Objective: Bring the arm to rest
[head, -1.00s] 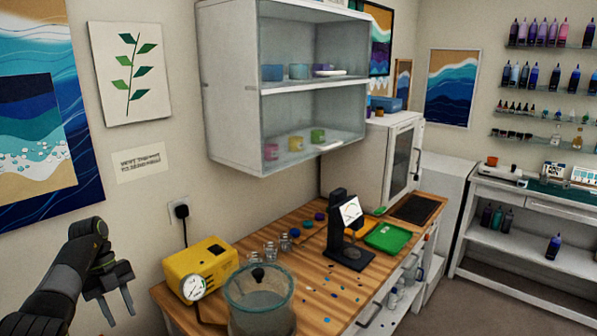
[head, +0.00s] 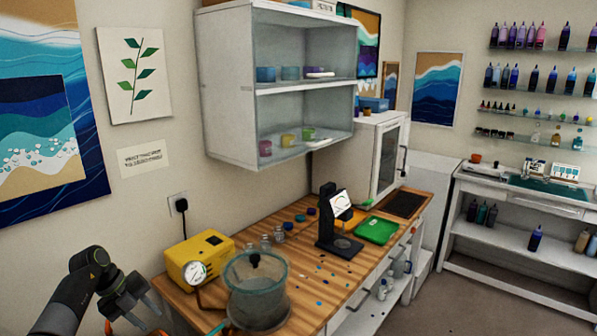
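My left arm comes in at the lower left in the head view. Its black and grey gripper (head: 137,312) hangs with the fingers pointing down, apart and with nothing seen between them. It is in front of the workbench's left end, left of the yellow pump (head: 199,258) and the clear vacuum chamber (head: 257,292), apart from both. An orange edge shows below the fingers at the picture's bottom; I cannot tell what it is. My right gripper is not in view.
The wooden bench (head: 318,283) holds small jars (head: 272,240), a black stand with a lit display (head: 336,225) and a green tray (head: 376,230). A white wall cabinet (head: 228,85) hangs above. Open floor (head: 425,307) lies at the right.

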